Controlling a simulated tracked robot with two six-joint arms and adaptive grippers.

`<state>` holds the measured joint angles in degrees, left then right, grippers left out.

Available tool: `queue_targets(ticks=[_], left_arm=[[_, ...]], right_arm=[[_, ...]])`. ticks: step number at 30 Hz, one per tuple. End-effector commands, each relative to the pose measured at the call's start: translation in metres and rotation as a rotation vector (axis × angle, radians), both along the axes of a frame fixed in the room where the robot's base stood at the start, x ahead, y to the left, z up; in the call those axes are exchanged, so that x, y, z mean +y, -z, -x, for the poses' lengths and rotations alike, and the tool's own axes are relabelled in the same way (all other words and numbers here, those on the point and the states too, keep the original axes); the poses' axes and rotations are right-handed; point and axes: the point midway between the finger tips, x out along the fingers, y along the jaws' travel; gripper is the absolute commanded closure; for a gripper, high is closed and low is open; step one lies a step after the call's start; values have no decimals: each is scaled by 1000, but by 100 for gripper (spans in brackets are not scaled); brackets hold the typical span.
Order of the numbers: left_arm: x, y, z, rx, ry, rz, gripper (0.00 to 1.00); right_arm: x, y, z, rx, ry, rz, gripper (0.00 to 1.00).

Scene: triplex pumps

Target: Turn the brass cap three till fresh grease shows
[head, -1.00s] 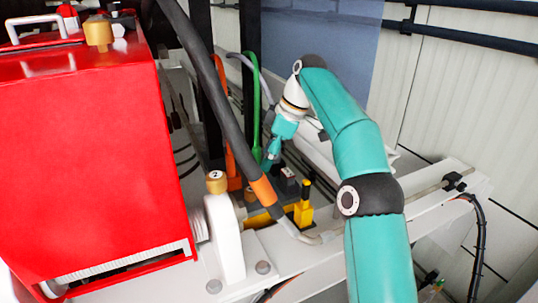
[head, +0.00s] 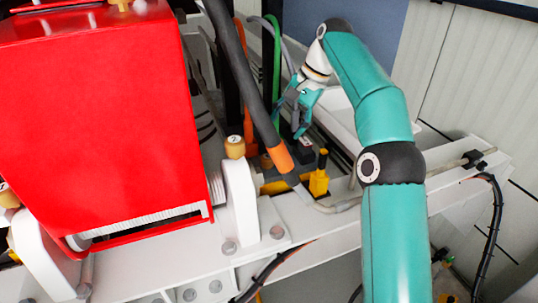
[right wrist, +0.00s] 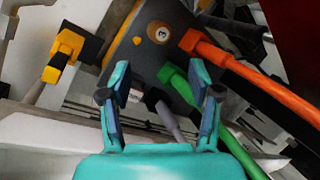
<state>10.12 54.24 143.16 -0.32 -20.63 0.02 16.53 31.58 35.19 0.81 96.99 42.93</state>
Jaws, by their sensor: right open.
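Brass cap three (right wrist: 158,32) shows in the right wrist view as a round cap marked 3. It sits on a dark block (right wrist: 150,55) beyond my fingertips. In the head view a small part of a brass cap (head: 266,161) shows low behind the dark hose; its number cannot be read. My right gripper (head: 288,122) is open and empty above the block area. In the right wrist view its fingers (right wrist: 158,85) are spread wide, apart from the cap. No grease can be made out. My left gripper is not in view.
An orange hose (right wrist: 255,85), a green hose (right wrist: 180,85) and a grey plug (right wrist: 165,115) crowd the block. A yellow-and-black handle (head: 319,175) stands to its right. Brass cap two (head: 235,146) is on a white housing. A thick dark hose (head: 240,75) crosses in front.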

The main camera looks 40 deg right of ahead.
Motion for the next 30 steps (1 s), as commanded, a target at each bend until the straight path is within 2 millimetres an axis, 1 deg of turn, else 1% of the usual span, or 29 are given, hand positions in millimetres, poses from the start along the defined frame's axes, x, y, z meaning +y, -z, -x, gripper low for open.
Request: queue_targets(ticks=[1, 3, 9, 12, 15, 17, 20, 23, 26, 30], left_arm=[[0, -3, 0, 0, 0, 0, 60], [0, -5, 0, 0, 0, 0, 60], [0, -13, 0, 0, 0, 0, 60], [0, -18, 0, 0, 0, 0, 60], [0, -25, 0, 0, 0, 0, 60], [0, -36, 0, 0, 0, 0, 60], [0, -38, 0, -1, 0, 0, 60], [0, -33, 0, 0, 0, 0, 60], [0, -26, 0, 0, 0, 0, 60], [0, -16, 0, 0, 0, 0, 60]], right_arm=[[-1, -3, 1, 36, 123, -36, 38], [-1, -5, 1, 91, 312, -93, 38], [-3, -15, 5, 242, 832, -245, 38], [-5, -21, 6, 301, 1039, -305, 38], [-7, -29, 9, 343, 1187, -349, 38], [-10, -43, 11, 344, 1208, -355, 38], [-12, -44, 12, 340, 1210, -355, 38], [-11, -36, 11, 341, 1209, -354, 38], [-8, -24, 8, 342, 1208, -354, 38], [-1, -1, 1, 344, 1206, -353, 38]])
